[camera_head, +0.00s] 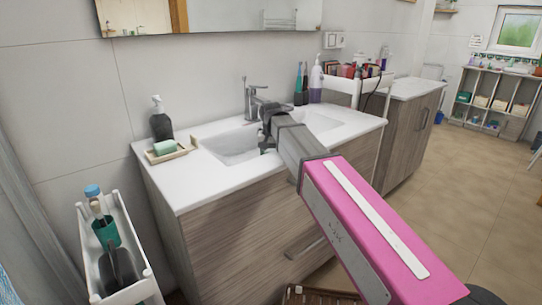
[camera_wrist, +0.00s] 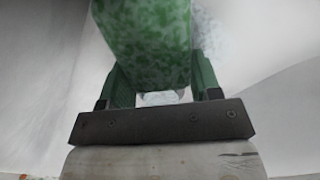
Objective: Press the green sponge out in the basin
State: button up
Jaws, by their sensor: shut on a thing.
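The green sponge (camera_wrist: 150,40), mottled light and dark green, fills the upper middle of the wrist view. My gripper (camera_wrist: 160,78) is shut on it, with a green finger at each side. In the head view my gripper (camera_head: 267,143) reaches down into the white basin (camera_head: 228,149), and my arm hides part of the basin. The sponge is hidden or too small to tell in that view. Pale basin surfaces (camera_wrist: 275,100) surround the gripper in the wrist view. Whether the sponge touches the basin I cannot tell.
A metal faucet (camera_head: 252,98) stands right behind my gripper. A wooden tray (camera_head: 181,153) with a pale green block (camera_head: 164,147) and a dark pump bottle (camera_head: 160,122) are on the left counter. Bottles (camera_head: 316,82) stand behind the basin. A white cart (camera_head: 142,285) is at lower left.

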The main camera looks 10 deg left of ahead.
notch_tip(320, 180, up, 15)
dwell(1.5)
dwell(0.4)
